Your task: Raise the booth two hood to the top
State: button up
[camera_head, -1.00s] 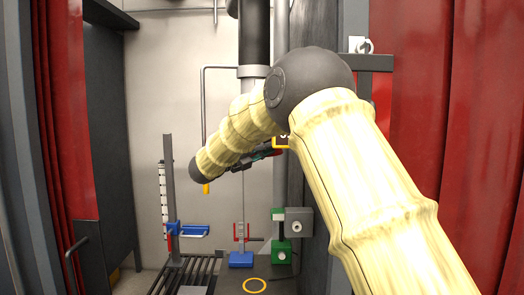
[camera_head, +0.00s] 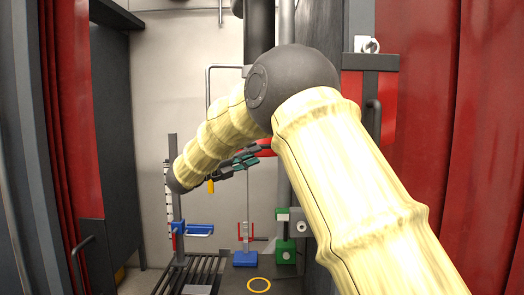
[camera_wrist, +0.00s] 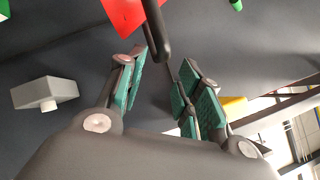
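My gripper (camera_head: 256,154) is inside the curtained booth, with its green-padded fingers reaching right, beside a red piece (camera_head: 267,146) partly hidden by my arm. In the wrist view my gripper (camera_wrist: 160,70) is open, its two fingers apart. A dark bar handle (camera_wrist: 158,32) by a red plate (camera_wrist: 123,12) comes down between the fingertips; no grip on it shows. A black upright cylinder (camera_head: 258,30) hangs at the top of the booth. I cannot tell which part is the hood, and no booth number is readable.
Red curtains (camera_head: 65,110) flank the booth. A post with a blue clamp (camera_head: 199,229), a blue-based stand (camera_head: 245,258) and a green-and-grey fixture (camera_head: 285,250) stand low inside. A yellow ring (camera_head: 259,284) marks the bench. A grey block (camera_wrist: 45,93) is left in the wrist view.

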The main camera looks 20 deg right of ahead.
jog(key=shift+v, duration=1.85)
jog(key=shift+f, duration=0.1)
jog(key=s+a+f+b, duration=0.9)
jog(key=s+a+b, duration=0.1)
jog(key=b, duration=0.7)
jog(key=shift+s+a+f+b, duration=0.25)
jog(key=shift+s+f+b, duration=0.15)
jog(key=shift+s, duration=0.1)
